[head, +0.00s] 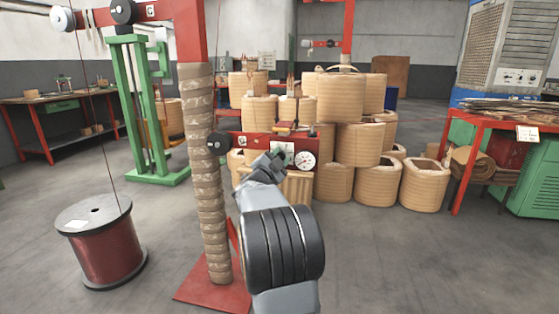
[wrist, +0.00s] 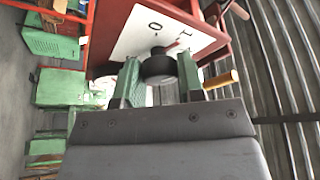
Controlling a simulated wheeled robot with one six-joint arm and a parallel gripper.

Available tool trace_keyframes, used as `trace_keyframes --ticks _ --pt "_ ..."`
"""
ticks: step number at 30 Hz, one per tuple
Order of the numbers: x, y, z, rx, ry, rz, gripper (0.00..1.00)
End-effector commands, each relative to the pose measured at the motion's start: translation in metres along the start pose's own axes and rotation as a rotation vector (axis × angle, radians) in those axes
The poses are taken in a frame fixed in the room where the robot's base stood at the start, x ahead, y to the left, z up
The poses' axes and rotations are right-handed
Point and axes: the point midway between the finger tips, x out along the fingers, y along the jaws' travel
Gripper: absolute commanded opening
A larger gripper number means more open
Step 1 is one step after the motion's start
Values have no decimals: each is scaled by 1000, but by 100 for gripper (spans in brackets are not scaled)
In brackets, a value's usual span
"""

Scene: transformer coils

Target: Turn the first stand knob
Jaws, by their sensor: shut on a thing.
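A dark round knob (wrist: 157,70) with a red mark sits on a white plate (wrist: 140,38) that carries "1" and "0" marks. My gripper (wrist: 160,78) is shut on the knob, its two green fingers on either side of it. In the head view my gripper (head: 268,162) reaches the red bar (head: 256,139) of the wrapped stand (head: 199,160), beside a round dial gauge (head: 304,160). The knob is hidden behind my gripper there. The red mark points toward the upper right in the wrist view.
Several paper-wrapped coils (head: 360,143) are stacked behind the stand. A red wire spool (head: 107,255) stands on the floor at left. A red workbench (head: 515,118) is at right. A wooden handle (wrist: 221,80) is close to the right finger. Open floor lies at the front right.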

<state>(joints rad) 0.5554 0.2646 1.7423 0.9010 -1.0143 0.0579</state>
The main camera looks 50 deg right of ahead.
Motion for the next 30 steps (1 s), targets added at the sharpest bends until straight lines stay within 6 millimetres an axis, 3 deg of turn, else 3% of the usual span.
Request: trace_keyframes --ticks 30 --pt "2 -6 -3 893 -2 370 12"
